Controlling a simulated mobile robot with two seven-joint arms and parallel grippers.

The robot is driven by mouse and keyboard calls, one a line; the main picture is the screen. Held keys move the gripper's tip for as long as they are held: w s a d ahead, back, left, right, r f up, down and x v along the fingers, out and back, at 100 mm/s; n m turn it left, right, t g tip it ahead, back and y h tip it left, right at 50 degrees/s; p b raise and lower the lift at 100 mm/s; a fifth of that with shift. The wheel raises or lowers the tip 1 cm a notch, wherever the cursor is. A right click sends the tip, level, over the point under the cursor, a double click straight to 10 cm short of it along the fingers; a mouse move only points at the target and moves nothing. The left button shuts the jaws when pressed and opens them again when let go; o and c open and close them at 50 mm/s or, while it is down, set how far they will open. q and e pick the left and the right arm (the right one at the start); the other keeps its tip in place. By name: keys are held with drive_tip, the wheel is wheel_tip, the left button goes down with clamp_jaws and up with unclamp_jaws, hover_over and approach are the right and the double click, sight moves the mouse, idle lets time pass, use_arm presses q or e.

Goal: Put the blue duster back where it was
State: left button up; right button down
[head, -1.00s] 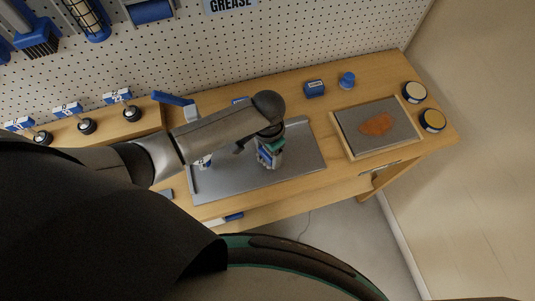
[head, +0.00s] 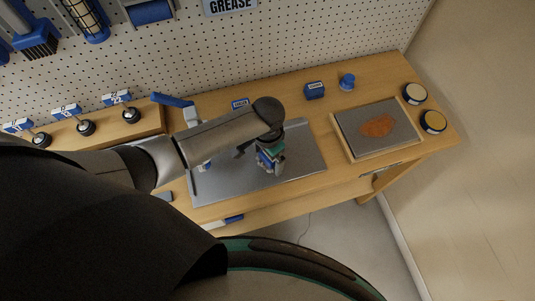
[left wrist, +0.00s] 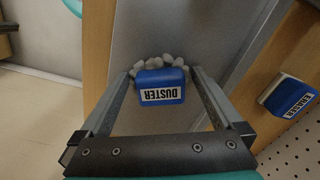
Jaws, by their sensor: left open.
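The blue duster (left wrist: 163,88) is a small blue block with a white DUSTER label and a fluffy grey-white edge. It rests on the grey metal tray (head: 300,150) on the bench. My left gripper (left wrist: 168,78) is open, with one finger on each side of the duster. I see small gaps beside it, so the fingers do not appear to grip it. In the head view my left gripper (head: 265,168) is over the tray, and it largely hides the duster there. My right gripper is not in view.
A blue eraser (left wrist: 290,97) lies off the tray beside the gripper. A framed board (head: 345,130) with a brown patch, round tins (head: 432,121) and blue items (head: 314,90) stand to the right. A pegboard (head: 230,50) rises behind.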

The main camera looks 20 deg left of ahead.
sight(267, 157)
use_arm(q)
wheel_tip(267, 157, up, 12)
drive_tip(key=p, duration=0.2)
drive_tip(key=shift+r, duration=0.15)
idle(0.4)
